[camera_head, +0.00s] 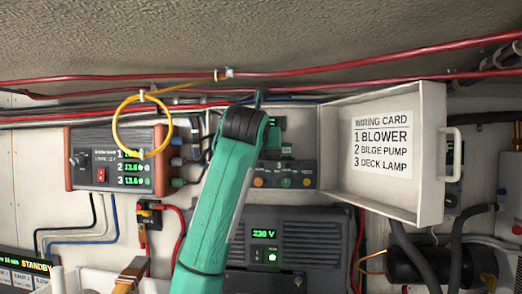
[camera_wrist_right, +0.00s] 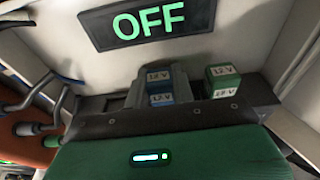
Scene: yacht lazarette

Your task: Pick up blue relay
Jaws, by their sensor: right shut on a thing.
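The blue relay (camera_wrist_right: 159,88) shows in the right wrist view, with 12 V labels on its top and front. My right gripper (camera_wrist_right: 160,80) has its grey fingers on both sides of it, shut on it. Whether the relay is seated or lifted I cannot tell. A green relay (camera_wrist_right: 222,82), also labelled, stands just to its right, apart from the fingers. In the head view my right arm rises in front of the open box and hides the blue relay and most of the gripper.
The box's open door (camera_head: 430,195) with a wiring card (camera_head: 384,147) stands at the right. An OFF display (camera_wrist_right: 140,23) is behind the relays. A yellow cable loop (camera_head: 117,120) hangs at the left before a power unit (camera_head: 85,160). Red cables (camera_head: 330,73) run above.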

